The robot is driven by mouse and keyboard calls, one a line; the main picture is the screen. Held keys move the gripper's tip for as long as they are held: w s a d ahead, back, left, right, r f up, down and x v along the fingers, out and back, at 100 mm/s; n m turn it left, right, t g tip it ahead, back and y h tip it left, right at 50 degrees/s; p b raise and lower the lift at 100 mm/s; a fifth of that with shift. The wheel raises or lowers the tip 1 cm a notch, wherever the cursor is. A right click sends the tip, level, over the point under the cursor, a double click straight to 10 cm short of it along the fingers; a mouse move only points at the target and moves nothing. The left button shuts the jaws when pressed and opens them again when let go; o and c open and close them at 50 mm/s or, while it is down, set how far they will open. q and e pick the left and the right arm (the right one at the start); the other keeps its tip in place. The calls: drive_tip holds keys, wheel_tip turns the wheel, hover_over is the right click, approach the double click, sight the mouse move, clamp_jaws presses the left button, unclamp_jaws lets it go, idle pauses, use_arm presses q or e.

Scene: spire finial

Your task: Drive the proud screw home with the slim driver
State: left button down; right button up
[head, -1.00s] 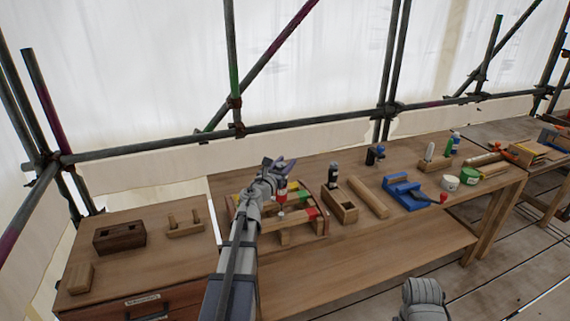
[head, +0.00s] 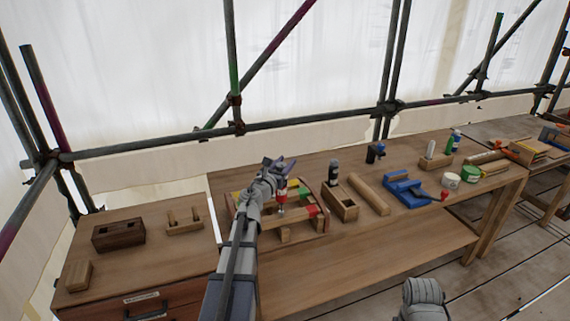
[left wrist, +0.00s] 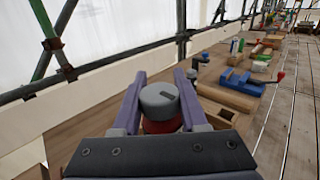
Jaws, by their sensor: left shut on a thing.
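My left gripper (head: 281,170) is shut on a driver with a red handle (head: 281,196). In the left wrist view the driver's grey round cap (left wrist: 159,101) sits between the two purple fingers of the left gripper (left wrist: 160,92). In the head view the driver points down, over a wooden piece (head: 288,217) with coloured patches on the bench. The screw is too small or hidden to make out, and I cannot tell whether the driver's tip touches anything. My right gripper is not in view.
A small open wooden box (head: 342,206), a wooden bar (head: 369,195) and a blue vise (head: 405,190) stand to the right on the bench. A dark wooden block (head: 118,234) with holes lies on the left cabinet. Scaffold poles run behind.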

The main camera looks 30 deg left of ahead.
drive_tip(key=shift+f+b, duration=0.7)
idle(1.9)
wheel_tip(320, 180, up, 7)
drive_tip(key=p, duration=0.7)
idle(0.4)
idle(1.2)
